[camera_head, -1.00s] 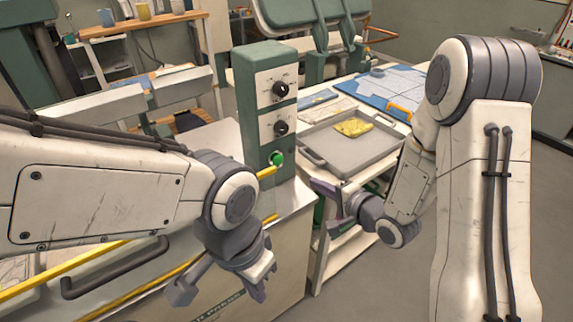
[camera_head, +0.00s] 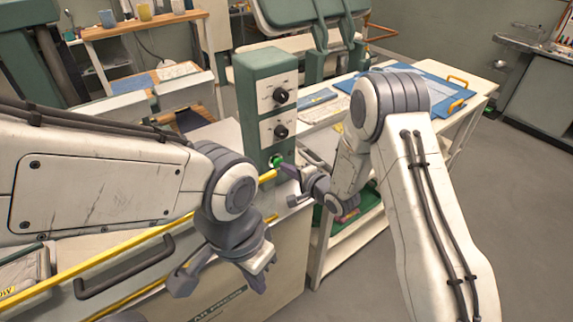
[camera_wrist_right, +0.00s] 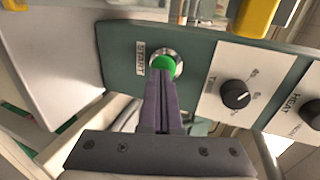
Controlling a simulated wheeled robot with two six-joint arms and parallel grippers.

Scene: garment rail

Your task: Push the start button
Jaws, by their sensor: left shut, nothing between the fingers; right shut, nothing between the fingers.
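The start button is a round green button (camera_head: 275,160) low on the green control box (camera_head: 246,106). In the right wrist view the green button (camera_wrist_right: 165,64) sits in a silver ring beside a START label (camera_wrist_right: 141,58). My right gripper (camera_head: 284,168) is shut and empty, and its fingertips (camera_wrist_right: 160,76) overlap the button's lower edge in the wrist view. I cannot tell for sure whether they touch it. My left gripper (camera_head: 222,284) is lower left, in front of the machine and apart from the button; it is shut and empty.
Two black knobs (camera_head: 281,96) sit on white plates above the button; the HEAT knob (camera_wrist_right: 311,114) shows in the wrist view. A yellow bar (camera_head: 267,176) runs along the machine just below the button. A white cart (camera_head: 322,238) stands behind my right arm.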

